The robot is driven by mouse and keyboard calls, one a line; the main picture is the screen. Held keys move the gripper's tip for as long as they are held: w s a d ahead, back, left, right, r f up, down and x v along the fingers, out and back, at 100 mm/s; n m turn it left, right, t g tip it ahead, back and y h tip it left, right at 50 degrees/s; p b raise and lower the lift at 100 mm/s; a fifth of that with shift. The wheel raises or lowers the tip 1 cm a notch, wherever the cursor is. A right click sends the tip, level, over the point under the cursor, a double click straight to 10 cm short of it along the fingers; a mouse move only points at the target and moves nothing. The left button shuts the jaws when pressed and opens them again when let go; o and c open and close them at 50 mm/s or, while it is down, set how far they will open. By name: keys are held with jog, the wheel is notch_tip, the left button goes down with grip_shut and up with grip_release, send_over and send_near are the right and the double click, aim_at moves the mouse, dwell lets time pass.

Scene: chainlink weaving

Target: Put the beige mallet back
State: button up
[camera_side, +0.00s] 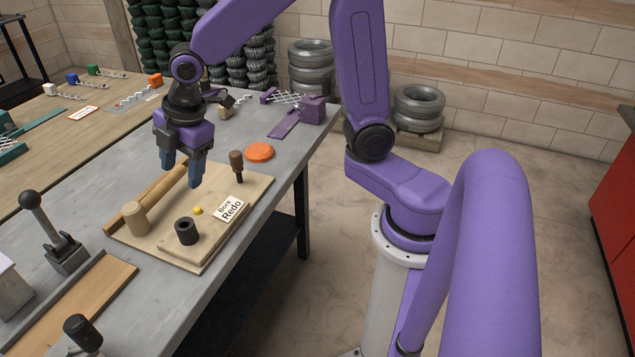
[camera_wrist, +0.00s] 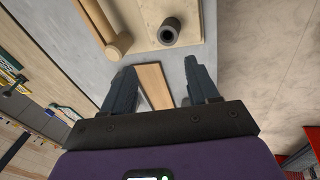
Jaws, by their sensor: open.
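The beige mallet lies on the light wooden board (camera_side: 195,258), with its short cylindrical head (camera_side: 134,218) near the board's front-left corner. The head also shows at the upper left of the wrist view (camera_wrist: 118,45). A long brown wooden bar runs back from beside it; I cannot tell whether this is the handle or the board's edging. My gripper (camera_side: 181,176) points down above the board, behind the head in the side view. Its fingers are apart with nothing between them; they also show in the wrist view (camera_wrist: 160,75).
A dark hollow cylinder (camera_side: 186,231), a yellow knob (camera_side: 197,211), a "Bore Redo" card (camera_side: 229,208) and an upright brown peg (camera_side: 237,165) are on the board. An orange disc (camera_side: 260,152) lies behind. A lever tool (camera_side: 55,240) stands left; the grey bench between is clear.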

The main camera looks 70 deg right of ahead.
jog(key=s+d+m+g, duration=0.1)
jog(key=s+d+m, duration=0.1)
jog(key=s, duration=1)
jog(key=s+d+f+m+g, duration=0.1)
jog(key=s+d+m, duration=0.1)
jog(key=s, duration=1.1)
jog(key=shift+s+d+g, duration=0.15)
jog(key=shift+d+g, duration=0.25)
jog(key=shift+d, duration=0.15)
